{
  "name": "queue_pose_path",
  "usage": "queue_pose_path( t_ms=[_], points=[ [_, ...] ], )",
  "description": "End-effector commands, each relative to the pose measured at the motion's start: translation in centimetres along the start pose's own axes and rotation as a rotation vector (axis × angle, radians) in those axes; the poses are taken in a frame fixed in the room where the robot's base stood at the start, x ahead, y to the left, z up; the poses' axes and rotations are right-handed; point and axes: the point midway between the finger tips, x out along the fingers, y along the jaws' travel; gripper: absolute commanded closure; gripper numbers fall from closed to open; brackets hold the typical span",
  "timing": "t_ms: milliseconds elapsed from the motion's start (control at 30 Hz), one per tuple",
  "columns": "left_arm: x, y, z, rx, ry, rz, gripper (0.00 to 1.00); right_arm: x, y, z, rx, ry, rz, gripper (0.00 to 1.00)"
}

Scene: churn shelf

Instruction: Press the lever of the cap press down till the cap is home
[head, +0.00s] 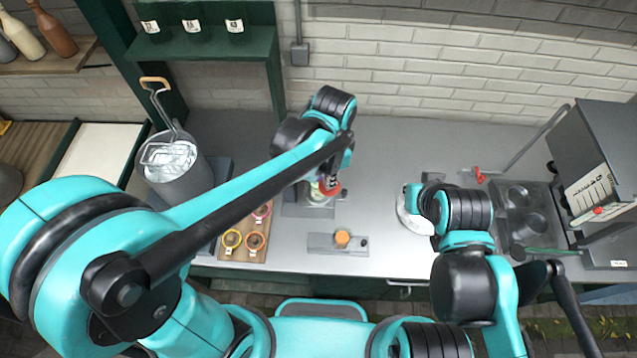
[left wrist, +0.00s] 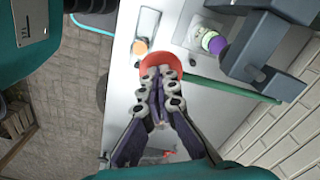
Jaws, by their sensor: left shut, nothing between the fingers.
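The cap press shows in the left wrist view as a dark grey frame (left wrist: 255,50) with a green lever (left wrist: 230,92) ending in a red knob (left wrist: 160,64). A small jar (left wrist: 203,38) with a purple cap (left wrist: 216,45) stands on its base. My left gripper (left wrist: 158,88) is shut and empty, its fingertips over the red knob; I cannot tell whether they touch it. In the head view the red knob (head: 329,187) and jar (head: 316,198) show beneath my left wrist, which hides most of the press. My right gripper is hidden behind its own arm.
An orange piece (head: 342,237) sits on a grey plate in front of the press. A wooden board (head: 243,254) with several small colored cups lies to the left. A grey pot (head: 180,185) stands further left. A white round dish (head: 408,218) is partly under my right arm.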

Motion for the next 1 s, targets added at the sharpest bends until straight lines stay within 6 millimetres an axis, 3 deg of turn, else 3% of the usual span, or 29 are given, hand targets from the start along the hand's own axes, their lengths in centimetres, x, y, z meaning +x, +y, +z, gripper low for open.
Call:
queue_pose_path(
  t_ms=[333, 833, 1000],
  points=[
    [-0.3, 0.0, 0.0, 0.000, 0.000, 0.000, 1.00, -0.2, 0.0, -0.1, 0.000, 0.000, 0.000, 1.00],
    [-5.4, 0.0, 0.0, 0.000, 0.000, 0.000, 1.00, -3.2, 0.0, -2.3, 0.000, 0.000, 0.000, 1.00],
    [-6.1, 0.0, 0.0, 0.000, 0.000, 0.000, 1.00, -3.6, 0.0, -2.5, 0.000, 0.000, 0.000, 1.00]
  ],
)
